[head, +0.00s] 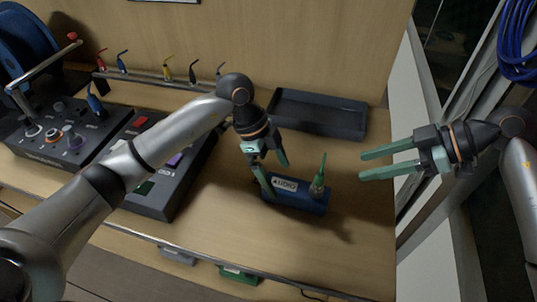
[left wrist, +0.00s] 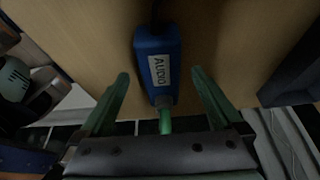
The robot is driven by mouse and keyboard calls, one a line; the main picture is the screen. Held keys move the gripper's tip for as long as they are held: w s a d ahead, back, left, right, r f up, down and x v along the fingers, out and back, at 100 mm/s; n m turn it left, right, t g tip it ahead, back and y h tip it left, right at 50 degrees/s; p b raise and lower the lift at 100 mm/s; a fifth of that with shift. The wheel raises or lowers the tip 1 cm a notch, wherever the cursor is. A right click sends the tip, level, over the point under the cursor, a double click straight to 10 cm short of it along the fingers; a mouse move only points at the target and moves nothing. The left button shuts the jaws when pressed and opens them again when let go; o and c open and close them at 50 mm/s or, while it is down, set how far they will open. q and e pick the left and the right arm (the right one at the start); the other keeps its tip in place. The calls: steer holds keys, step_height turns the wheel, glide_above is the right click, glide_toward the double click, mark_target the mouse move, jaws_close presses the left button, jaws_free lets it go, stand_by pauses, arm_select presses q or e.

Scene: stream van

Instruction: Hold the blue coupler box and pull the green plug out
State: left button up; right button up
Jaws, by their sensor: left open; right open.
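The blue coupler box (head: 312,203) lies on the wooden table, with a white AUDIO label facing up. The green plug (head: 319,183) sits at its right end, its thin tip pointing up. My left gripper (head: 275,172) is open, just above the left part of the box, one finger on its near left side and one behind. In the left wrist view the box (left wrist: 158,85) shows between the open fingers, with the green plug (left wrist: 165,122) nearer the palm. My right gripper (head: 362,166) is open and empty, to the right of the plug, fingers pointing left.
A dark empty tray (head: 318,115) lies behind the box. A black control panel (head: 165,185) stands to the left, and several coloured plugs hang on a rack (head: 165,82) at the back. Bare table lies in front of and to the right of the box.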

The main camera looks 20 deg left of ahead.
mark_target(282, 184)
arm_select(q)
steer(key=shift+x, duration=2.6)
steer(key=shift+c, duration=0.4)
